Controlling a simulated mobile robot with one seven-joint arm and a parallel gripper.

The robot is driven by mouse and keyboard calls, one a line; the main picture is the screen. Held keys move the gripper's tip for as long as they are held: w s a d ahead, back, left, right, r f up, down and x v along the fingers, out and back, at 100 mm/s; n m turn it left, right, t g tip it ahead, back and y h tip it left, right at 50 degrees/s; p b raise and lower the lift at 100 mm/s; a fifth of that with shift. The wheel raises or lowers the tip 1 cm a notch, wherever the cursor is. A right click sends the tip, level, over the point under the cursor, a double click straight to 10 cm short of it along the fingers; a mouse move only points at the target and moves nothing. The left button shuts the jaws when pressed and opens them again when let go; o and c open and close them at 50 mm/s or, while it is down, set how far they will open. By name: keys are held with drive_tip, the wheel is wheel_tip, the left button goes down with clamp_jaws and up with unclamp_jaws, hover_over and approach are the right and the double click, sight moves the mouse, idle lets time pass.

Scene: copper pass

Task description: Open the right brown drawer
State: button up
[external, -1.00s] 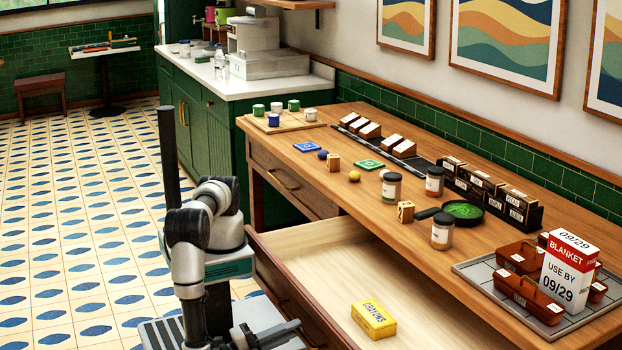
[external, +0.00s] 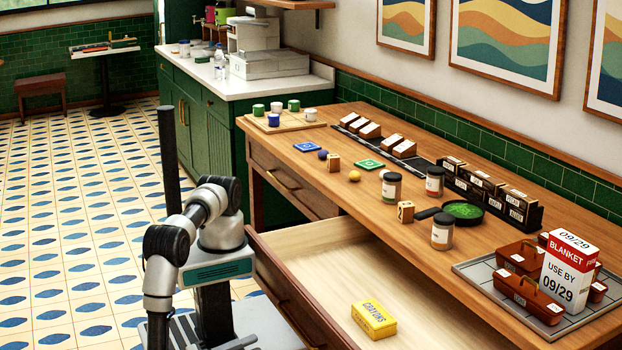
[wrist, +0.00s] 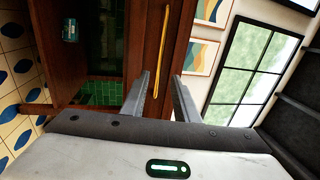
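The right brown drawer (external: 292,290) is pulled well out from under the wooden counter, in the external view. Its pale inside shows, with a yellow crayon box (external: 374,319) lying in it. The left drawer (external: 290,181) with its brass handle is shut. In the wrist view my gripper (wrist: 161,76) is open, its two fingers apart. A brass handle (wrist: 163,45) on a brown drawer front appears between and beyond the fingertips; I cannot tell whether they touch it. In the external view my gripper is mostly cut off at the bottom edge.
The counter (external: 330,140) bears jars, blocks, a dark pan (external: 464,210) and a grey tray (external: 480,272) with brown caddies and a blanket box (external: 568,270). Green cabinets (external: 205,125) stand at the back. Tiled floor (external: 80,220) lies clear at left.

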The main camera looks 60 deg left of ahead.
drive_tip(key=s, duration=0.3)
drive_tip(key=s+f, duration=0.1)
drive_tip(key=s, duration=0.1)
drive_tip(key=shift+s, duration=0.25)
